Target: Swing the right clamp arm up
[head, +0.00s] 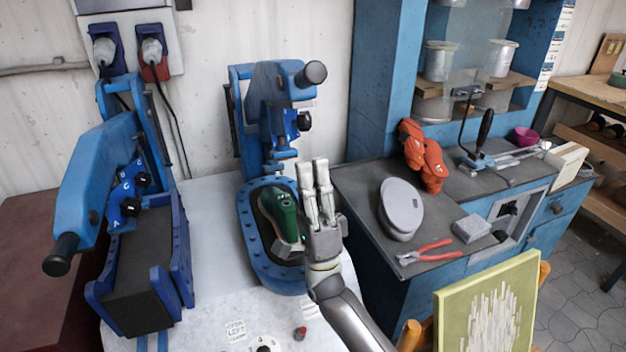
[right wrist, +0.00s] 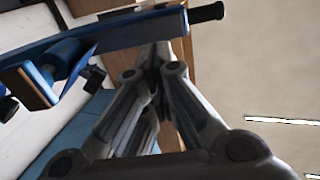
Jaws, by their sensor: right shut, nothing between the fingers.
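The right clamp arm (head: 272,82) is a blue bar on the right press, with a black handle (head: 311,74) at its high right end. A blue press foot hangs below it over a green shoe form (head: 279,213) in the oval blue base (head: 262,269). My right gripper (head: 313,163) points upward in front of the press, below the handle and apart from it. Its fingers are together and empty. In the right wrist view the fingers (right wrist: 156,62) meet below the blue arm (right wrist: 125,35) and its black handle (right wrist: 207,12). My left gripper is not in view.
The left clamp (head: 95,185) has its arm sloping down toward me. On the blue bench at right lie a grey sole (head: 401,208), red pliers (head: 425,252) and orange pieces (head: 424,155). A yellow-green panel (head: 487,308) stands in front. A small red-topped item (head: 300,333) lies on the table.

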